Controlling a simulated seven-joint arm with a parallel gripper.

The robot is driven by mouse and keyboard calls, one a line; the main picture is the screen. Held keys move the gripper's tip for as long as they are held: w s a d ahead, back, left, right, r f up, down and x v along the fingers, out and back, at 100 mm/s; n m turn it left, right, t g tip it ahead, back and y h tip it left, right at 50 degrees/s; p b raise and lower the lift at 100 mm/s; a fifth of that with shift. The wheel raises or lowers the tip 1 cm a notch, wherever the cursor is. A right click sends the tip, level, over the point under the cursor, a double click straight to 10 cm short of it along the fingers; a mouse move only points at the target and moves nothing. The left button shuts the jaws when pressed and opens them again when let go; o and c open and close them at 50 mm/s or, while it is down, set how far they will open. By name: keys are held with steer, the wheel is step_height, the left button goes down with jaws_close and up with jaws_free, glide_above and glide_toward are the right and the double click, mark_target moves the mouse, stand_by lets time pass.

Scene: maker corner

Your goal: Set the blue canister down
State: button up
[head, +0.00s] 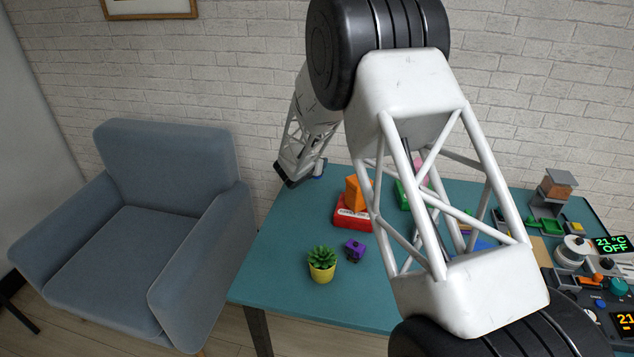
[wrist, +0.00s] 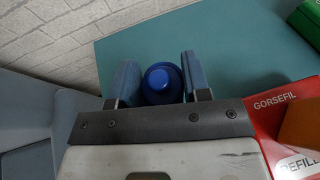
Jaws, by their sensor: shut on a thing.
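The blue canister (wrist: 161,84) is between the two fingers of my gripper (wrist: 160,82) in the wrist view. I see its round blue end, with a finger close on each side. My gripper is shut on it. In the head view my gripper (head: 301,174) is at the back left edge of the teal table (head: 290,268), and a small dark blue part of the canister (head: 320,167) shows beside it. Most of the canister is hidden there. I cannot tell whether its base touches the table.
A red box (head: 352,221) with an orange block (head: 354,190) on it is right of my gripper. A purple object (head: 355,249) and a potted plant (head: 321,266) stand nearer the front. A blue armchair (head: 165,215) is left of the table.

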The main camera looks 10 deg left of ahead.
steer(key=shift+f, duration=1.75)
steer(key=shift+f, duration=1.85)
steer(key=shift+f, duration=0.2)
steer(key=o, duration=1)
steer(key=shift+r, duration=0.2)
steer(key=shift+s+a+r, duration=0.2)
steer(key=shift+s+r, duration=0.05)
steer(key=shift+s, duration=0.35)
steer(key=v, duration=1)
steer(key=shift+s+r, duration=0.1)
steer(key=shift+s, duration=0.2)
